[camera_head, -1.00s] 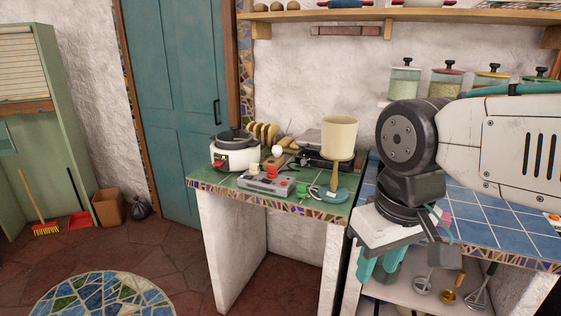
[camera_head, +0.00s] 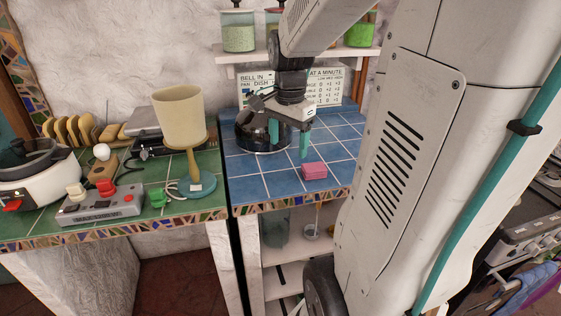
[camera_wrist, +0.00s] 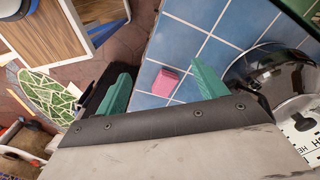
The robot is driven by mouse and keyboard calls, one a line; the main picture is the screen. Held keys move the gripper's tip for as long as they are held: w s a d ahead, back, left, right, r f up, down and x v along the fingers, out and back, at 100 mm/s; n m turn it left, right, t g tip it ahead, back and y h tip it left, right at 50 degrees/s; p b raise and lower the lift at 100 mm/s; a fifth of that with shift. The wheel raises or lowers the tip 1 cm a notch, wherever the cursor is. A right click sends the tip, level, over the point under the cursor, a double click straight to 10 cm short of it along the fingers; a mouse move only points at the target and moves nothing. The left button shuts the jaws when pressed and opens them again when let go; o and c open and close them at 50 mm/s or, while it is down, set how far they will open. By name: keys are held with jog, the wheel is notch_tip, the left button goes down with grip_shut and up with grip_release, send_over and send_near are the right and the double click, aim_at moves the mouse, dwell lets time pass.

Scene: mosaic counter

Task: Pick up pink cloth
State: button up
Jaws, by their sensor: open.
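The pink cloth (camera_head: 314,170) is a small folded block lying on the blue tiled counter (camera_head: 245,185) near its front edge. It also shows in the wrist view (camera_wrist: 165,81), between and beyond my two teal fingers. My gripper (camera_head: 289,146) hangs above the blue counter, a little behind and to the left of the cloth in the head view. In the wrist view my gripper (camera_wrist: 163,92) has its fingers spread wide and empty. The cloth is apart from both fingers.
A dark, shiny pot with a glass-like surface (camera_head: 262,132) stands close behind my gripper; it shows at right in the wrist view (camera_wrist: 280,80). A lettered sign (camera_head: 325,88) leans at the wall. A cream lamp (camera_head: 180,118) stands on the green counter at left.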

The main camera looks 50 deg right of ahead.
aim_at(316, 166)
jog(key=d+f+m, duration=0.1)
jog(key=d+m, duration=0.1)
jog(key=d, duration=0.2)
jog(key=d+f+m, duration=0.2)
jog(key=d, duration=0.1)
jog(key=d+f+m, duration=0.2)
jog(key=d+m, duration=0.1)
jog(key=d, duration=0.1)
jog(key=shift+d+f, duration=0.1)
jog(key=shift+d, duration=0.2)
jog(key=shift+m, duration=0.3)
jog(key=f, duration=0.8)
jog(key=shift+s+d, duration=0.1)
jog(key=shift+s, duration=0.15)
jog(key=shift+c, duration=0.3)
jog(key=c, duration=1)
